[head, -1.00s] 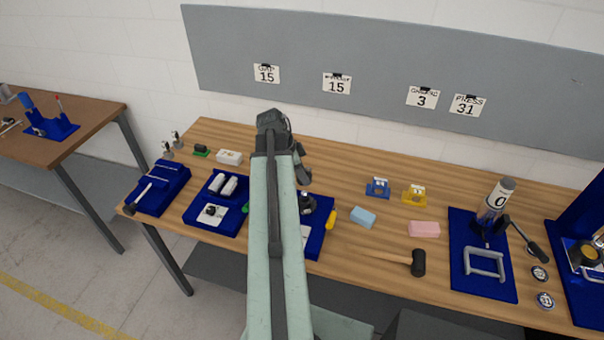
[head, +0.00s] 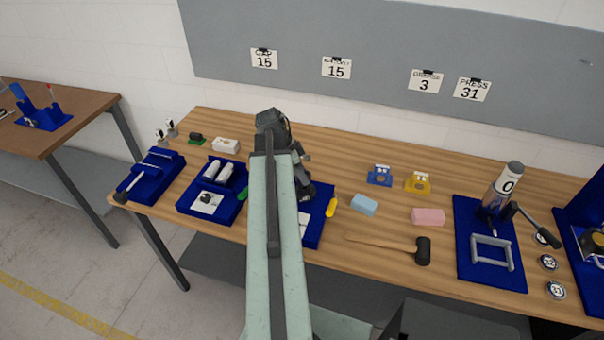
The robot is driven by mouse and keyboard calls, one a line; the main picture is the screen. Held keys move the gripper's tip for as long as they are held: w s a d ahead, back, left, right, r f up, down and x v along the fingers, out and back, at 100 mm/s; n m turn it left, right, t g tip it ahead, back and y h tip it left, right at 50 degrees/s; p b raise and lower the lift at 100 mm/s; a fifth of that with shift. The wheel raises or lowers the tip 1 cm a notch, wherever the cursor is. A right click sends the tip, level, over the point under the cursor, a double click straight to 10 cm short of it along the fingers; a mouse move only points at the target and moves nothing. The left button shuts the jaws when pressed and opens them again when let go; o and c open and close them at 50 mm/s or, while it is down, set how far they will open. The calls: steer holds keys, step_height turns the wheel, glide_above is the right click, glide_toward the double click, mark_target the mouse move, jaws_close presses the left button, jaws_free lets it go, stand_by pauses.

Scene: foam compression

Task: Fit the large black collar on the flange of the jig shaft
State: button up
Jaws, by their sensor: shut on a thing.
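My gripper (head: 303,180) points down over the blue tray (head: 318,225) just right of my arm. It is shut on a small dark piece at its tips, which I take to be the large black collar (head: 307,193). The piece is low over the tray's back part; I cannot tell whether it touches anything. The jig shaft and its flange cannot be made out; my arm and gripper cover much of that tray.
A yellow-handled tool (head: 331,207) lies at the tray's right edge. A blue block (head: 365,205), a pink block (head: 428,217) and a mallet (head: 422,251) are farther right. Another blue tray (head: 224,209) with white cylinders is left of my arm.

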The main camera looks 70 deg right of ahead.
steer(key=shift+f+b, duration=1.2)
steer(key=shift+f, duration=0.15)
steer(key=o, duration=1.4)
steer(key=shift+o, duration=0.2)
steer(key=shift+r, duration=0.1)
steer(key=p+v, duration=0.7)
steer(key=shift+r, duration=0.3)
steer(key=shift+w+a, duration=0.1)
steer(key=shift+w, duration=0.05)
